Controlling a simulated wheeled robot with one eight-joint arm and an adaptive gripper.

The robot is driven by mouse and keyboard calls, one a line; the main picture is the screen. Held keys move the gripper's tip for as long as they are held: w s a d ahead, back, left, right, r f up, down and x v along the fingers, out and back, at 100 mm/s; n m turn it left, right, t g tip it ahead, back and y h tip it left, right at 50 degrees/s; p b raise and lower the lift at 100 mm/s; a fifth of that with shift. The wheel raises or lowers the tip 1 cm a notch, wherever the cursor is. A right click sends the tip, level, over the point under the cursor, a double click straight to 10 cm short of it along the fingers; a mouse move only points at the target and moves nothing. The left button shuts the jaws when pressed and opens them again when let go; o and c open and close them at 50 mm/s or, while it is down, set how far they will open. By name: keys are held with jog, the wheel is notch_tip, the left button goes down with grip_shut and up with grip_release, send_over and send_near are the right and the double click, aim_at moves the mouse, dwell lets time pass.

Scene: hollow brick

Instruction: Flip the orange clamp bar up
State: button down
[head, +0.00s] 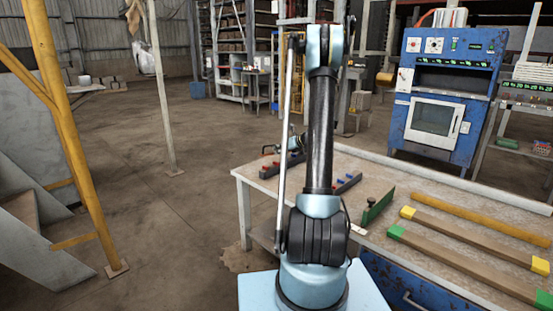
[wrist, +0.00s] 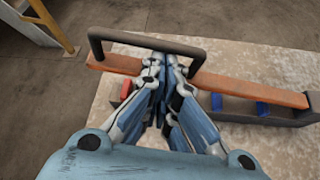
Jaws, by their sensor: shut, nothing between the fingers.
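The orange clamp bar (wrist: 250,91) shows in the wrist view as a long flat bar running from upper left to right, along a dark base (wrist: 290,117). A dark handle loop (wrist: 125,38) rises over the bar's left part. My gripper (wrist: 167,62) is shut and empty, its fingertips together at the handle and in front of the bar's middle left. The fingers hide part of the bar and handle, and I cannot tell whether they touch. In the head view my arm largely hides the clamp; only part of my gripper (head: 293,142) shows beside it.
Blue blocks (wrist: 262,108) and a red block (wrist: 126,88) sit by the base. The worktable (head: 375,165) also holds a green plate (head: 378,207) and long bars with yellow and green ends (head: 460,250). A blue machine (head: 445,95) stands behind. Open floor lies left.

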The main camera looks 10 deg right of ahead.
jog(key=w+d+r+m+g+y, duration=0.1)
jog(key=w+d+r+m, duration=0.1)
jog(key=w+d+r, duration=0.45)
jog(key=w+d+r+m+y, duration=0.15)
jog(key=w+d+r, duration=0.25)
jog(key=d+r, duration=0.5)
jog(key=w+d+r, duration=0.1)
jog(key=w+d, duration=0.5)
jog(key=d, duration=0.2)
jog(key=shift+w, duration=0.3)
jog(key=shift+d, duration=0.35)
jog(key=s+d, duration=0.4)
jog(key=d, duration=0.4)
jog(key=shift+d+f, duration=0.15)
jog(key=shift+f, duration=0.2)
jog(key=shift+s+n, duration=0.1)
jog(key=shift+n, duration=0.25)
